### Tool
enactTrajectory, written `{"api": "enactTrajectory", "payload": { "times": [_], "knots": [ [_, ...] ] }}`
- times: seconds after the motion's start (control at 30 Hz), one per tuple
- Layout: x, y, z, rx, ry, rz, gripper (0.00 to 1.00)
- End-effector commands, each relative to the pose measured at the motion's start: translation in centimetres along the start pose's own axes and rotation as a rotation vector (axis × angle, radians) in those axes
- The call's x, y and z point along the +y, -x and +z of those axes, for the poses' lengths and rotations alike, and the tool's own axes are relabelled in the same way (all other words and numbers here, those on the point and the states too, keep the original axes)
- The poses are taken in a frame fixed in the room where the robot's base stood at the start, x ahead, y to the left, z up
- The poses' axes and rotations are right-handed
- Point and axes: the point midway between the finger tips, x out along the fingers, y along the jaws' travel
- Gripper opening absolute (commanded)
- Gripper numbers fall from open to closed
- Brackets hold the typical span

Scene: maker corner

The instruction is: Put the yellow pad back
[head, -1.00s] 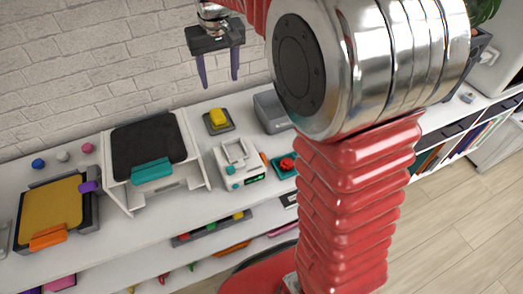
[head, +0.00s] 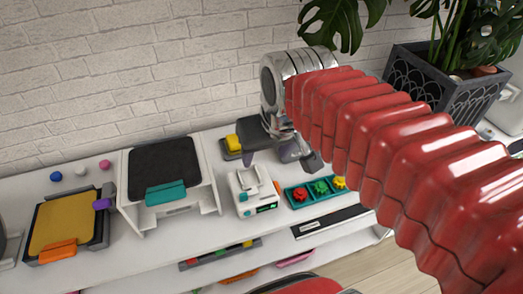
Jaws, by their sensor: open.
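A small yellow block-like pad (head: 232,142) sits on a dark square base (head: 231,155) at the back of the white counter. A larger flat yellow panel (head: 60,222) lies in a dark frame at the far left, with an orange and a purple clip on its edges. My gripper (head: 270,156) is open, just right of the small yellow pad and low over the counter, its purple-grey fingers pointing down. I see nothing held between them. My wrist hides much of the area behind, including most of the grey box seen there earlier.
A white device with a black top and teal handle (head: 166,194) stands left of centre. A small white device with a green display (head: 254,190) stands in front of my gripper. A teal tray (head: 312,197) holds red, green and yellow knobs. A potted plant (head: 450,90) stands at right.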

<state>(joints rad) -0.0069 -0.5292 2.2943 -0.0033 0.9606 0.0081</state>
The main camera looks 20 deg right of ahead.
Motion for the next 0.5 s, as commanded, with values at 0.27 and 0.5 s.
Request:
{"api": "enactTrajectory", "payload": {
  "times": [0.27, 0.5],
  "knots": [
    [0.0, -0.2, 5.4, 0.063, 0.0, 0.0, 0.56],
    [0.2, -0.5, 6.6, 0.076, 0.0, 0.0, 0.56]
  ]
}}
